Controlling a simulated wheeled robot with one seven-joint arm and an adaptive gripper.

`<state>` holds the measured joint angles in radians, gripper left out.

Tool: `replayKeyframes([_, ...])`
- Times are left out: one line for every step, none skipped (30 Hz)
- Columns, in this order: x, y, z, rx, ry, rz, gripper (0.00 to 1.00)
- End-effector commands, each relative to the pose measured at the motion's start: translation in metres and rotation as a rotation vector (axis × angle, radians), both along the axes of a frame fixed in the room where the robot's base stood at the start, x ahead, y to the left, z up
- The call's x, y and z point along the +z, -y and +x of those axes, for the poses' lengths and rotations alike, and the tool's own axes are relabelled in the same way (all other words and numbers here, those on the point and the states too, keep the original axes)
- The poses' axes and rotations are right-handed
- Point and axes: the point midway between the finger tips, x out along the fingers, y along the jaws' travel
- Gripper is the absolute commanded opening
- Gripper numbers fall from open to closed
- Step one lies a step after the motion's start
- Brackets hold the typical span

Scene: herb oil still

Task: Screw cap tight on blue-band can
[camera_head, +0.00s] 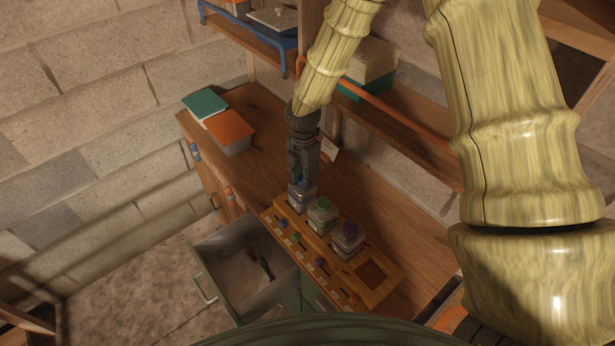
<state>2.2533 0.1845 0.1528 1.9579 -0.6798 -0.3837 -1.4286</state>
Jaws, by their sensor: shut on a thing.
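My gripper (300,180) points down over the leftmost can in the wooden rack. It is shut on a small blue cap, of which only a little shows between the fingers. The blue-band can (302,202) stands upright right below the fingertips, in the left end of the rack. Its top is hidden by the gripper, so I cannot tell how the cap sits on it. The wooden rack (384,292) lies along the bench's front edge.
A green-capped can (322,214) and a purple-capped can (347,240) stand close to the right in the rack. An open drawer (215,262) juts out below. Green (204,104) and orange (229,129) lidded boxes stand at the bench's far left. An orange rail (400,116) crosses behind.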

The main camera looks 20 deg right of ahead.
Motion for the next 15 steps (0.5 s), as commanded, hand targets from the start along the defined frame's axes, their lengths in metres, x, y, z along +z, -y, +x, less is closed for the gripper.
replayKeyframes([-0.0013,-0.0019,0.0007,-0.058,0.002,-0.002,0.00])
replayKeyframes([-0.0011,-0.0027,0.0008,-0.097,0.002,-0.002,0.00])
replayKeyframes([-0.0009,-0.0033,0.0008,-0.148,0.003,-0.002,0.00])
replayKeyframes([-0.0008,-0.0038,0.0008,-0.189,0.004,-0.001,0.00])
replayKeyframes([-0.0006,-0.0042,0.0009,-0.227,0.004,-0.001,0.00])
replayKeyframes([-0.0003,-0.0046,0.0008,-0.276,0.005,0.000,0.00])
replayKeyframes([-0.0002,-0.0044,0.0008,-0.309,0.005,0.000,0.00])
replayKeyframes([0.0000,-0.0043,0.0006,-0.339,0.004,0.001,0.00])
replayKeyframes([0.0001,-0.0038,0.0005,-0.373,0.004,0.002,0.00])
replayKeyframes([0.0001,-0.0033,0.0002,-0.394,0.004,0.002,0.00])
replayKeyframes([0.0002,-0.0030,0.0001,-0.411,0.004,0.002,0.00])
replayKeyframes([0.0003,-0.0028,0.0001,-0.424,0.003,0.003,0.00])
replayKeyframes([0.0003,-0.0026,0.0001,-0.430,0.003,0.003,0.00])
replayKeyframes([0.0004,-0.0025,0.0001,-0.433,0.003,0.003,0.00])
replayKeyframes([0.0004,-0.0025,0.0001,-0.434,0.004,0.003,0.00])
